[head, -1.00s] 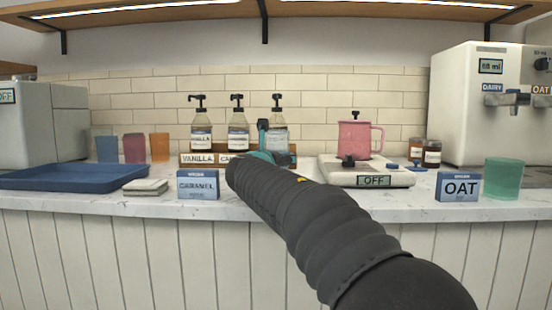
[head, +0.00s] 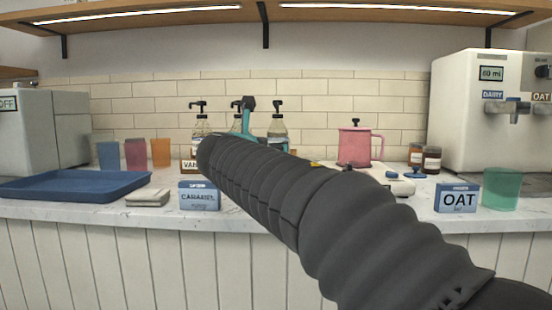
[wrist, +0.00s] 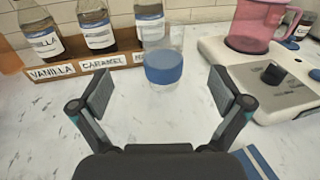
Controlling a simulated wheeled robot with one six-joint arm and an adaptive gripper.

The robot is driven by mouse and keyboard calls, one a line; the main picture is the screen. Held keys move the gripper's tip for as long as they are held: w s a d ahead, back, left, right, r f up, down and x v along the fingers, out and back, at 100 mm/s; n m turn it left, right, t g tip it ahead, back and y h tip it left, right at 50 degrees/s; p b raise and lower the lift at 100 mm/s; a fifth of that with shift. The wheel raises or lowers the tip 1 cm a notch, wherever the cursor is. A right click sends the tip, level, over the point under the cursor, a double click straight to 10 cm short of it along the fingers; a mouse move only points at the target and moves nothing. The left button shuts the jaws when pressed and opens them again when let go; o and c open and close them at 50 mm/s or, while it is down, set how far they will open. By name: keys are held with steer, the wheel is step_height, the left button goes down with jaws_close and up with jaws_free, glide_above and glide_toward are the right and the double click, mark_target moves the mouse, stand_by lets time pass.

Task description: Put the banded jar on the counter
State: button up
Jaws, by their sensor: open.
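A clear jar with a wide blue band (wrist: 164,67) stands upright on the pale marble counter (wrist: 150,115) in the wrist view, in front of the rightmost syrup bottle. It looks like the banded jar; my arm hides it in the head view. My gripper (wrist: 165,90) is open and empty, its two fingers spread to either side of the line to the jar. The jar is beyond the fingertips, apart from them.
Syrup bottles (wrist: 95,25) stand in a labelled wooden rack just left of the jar. A blue tray (head: 75,187) and a caramel box (head: 199,196) are at left. Dark jars (head: 431,160) stand at right.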

steer(key=p+x, duration=0.1)
steer(key=x, duration=1.2)
steer(key=shift+d+f, duration=0.2)
steer(key=shift+f, duration=0.1)
steer(key=c, duration=1.8)
steer(key=shift+r, duration=0.1)
